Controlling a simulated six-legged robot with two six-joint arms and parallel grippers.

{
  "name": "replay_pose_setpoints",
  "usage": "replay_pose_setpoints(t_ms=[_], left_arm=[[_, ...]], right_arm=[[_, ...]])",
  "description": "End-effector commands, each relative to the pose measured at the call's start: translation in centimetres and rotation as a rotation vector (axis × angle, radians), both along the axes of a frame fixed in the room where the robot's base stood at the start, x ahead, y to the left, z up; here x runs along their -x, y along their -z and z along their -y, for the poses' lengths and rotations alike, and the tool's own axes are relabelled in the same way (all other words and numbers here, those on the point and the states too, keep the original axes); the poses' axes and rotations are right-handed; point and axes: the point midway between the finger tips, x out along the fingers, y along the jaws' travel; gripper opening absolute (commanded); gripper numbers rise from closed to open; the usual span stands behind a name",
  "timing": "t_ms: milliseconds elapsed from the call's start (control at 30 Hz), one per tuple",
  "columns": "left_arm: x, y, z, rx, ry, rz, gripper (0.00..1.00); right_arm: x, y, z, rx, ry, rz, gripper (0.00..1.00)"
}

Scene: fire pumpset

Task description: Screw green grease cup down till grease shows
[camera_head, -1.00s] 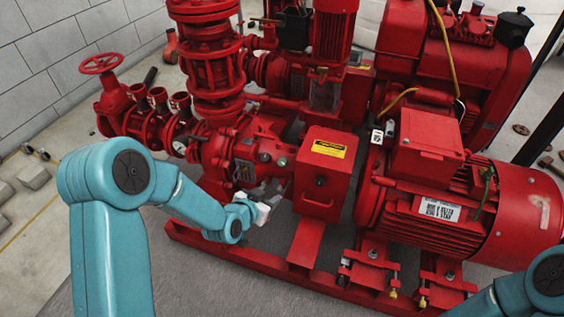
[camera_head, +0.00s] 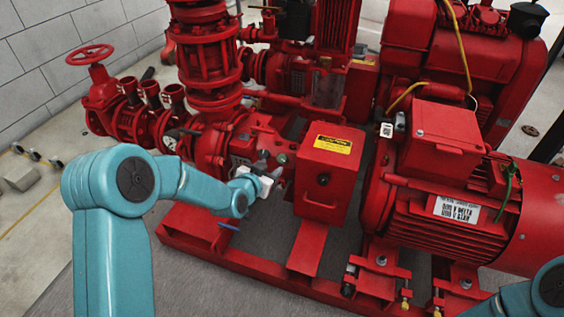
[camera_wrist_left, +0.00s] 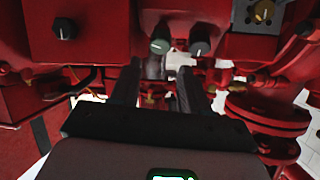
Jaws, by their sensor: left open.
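The green grease cup (camera_head: 281,158) is a small rounded cap on the red pump's bearing housing, beside the red box with a yellow label. It also shows in the left wrist view (camera_wrist_left: 160,46), just beyond the fingertips. A similar greyer cup (camera_wrist_left: 200,48) sits beside it; it shows in the head view too (camera_head: 264,154). My left gripper (camera_head: 268,170) is close in front of the cups. In the left wrist view its fingers (camera_wrist_left: 158,75) are open and empty, apart from the green cup. My right gripper is out of view.
The red box (camera_head: 327,180) stands right of the cups, with a dark knob (camera_wrist_left: 64,28) on it. The red motor (camera_head: 455,210) is further right. Valves and a handwheel (camera_head: 90,57) are at left. Grey floor shows below the pump.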

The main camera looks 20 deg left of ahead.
Motion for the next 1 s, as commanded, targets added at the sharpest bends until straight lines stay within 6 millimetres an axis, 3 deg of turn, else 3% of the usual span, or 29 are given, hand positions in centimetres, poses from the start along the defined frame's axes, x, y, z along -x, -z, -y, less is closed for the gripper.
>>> replay_pose_setpoints(t_ms=[200,400,600,867,967,1000], left_arm=[[-5.0,2.5,0.6,-0.001,0.001,0.002,0.46],[-8.1,3.5,0.8,-0.001,0.001,0.001,0.46],[-9.3,3.8,1.0,-0.001,0.000,0.000,0.46],[-9.4,3.8,1.0,0.000,0.000,0.000,0.46],[-9.4,3.8,1.0,0.000,0.000,0.000,0.20],[-9.4,3.8,1.0,0.000,0.000,0.000,0.06]], right_arm=[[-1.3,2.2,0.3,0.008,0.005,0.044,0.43],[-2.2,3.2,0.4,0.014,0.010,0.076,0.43],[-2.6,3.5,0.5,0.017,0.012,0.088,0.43],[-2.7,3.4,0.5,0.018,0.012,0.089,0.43],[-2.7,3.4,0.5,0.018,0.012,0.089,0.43],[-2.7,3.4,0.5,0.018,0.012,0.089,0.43]])
